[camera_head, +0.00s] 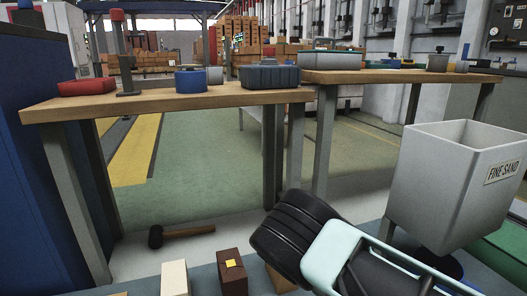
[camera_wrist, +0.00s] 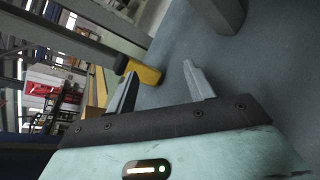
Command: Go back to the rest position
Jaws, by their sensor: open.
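My gripper (camera_wrist: 160,70) shows in the wrist view with its two grey fingers spread apart and nothing between them. A yellow piece with a dark end (camera_wrist: 140,70) lies beyond the fingers, partly hidden by the left one; I cannot tell what it is. The camera is tilted there. In the head view part of my arm, with a pale green shell and a black ribbed section, shows at the lower middle and right. The gripper itself cannot be made out in that view.
A cream brick (camera_head: 174,279) and a brown brick with a yellow mark (camera_head: 233,279) stand at the lower edge. A mallet (camera_head: 186,232) lies behind them. A grey FINE SAND hopper (camera_head: 441,185) stands right of my arm. Wooden workbenches (camera_head: 140,102) with containers stand beyond.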

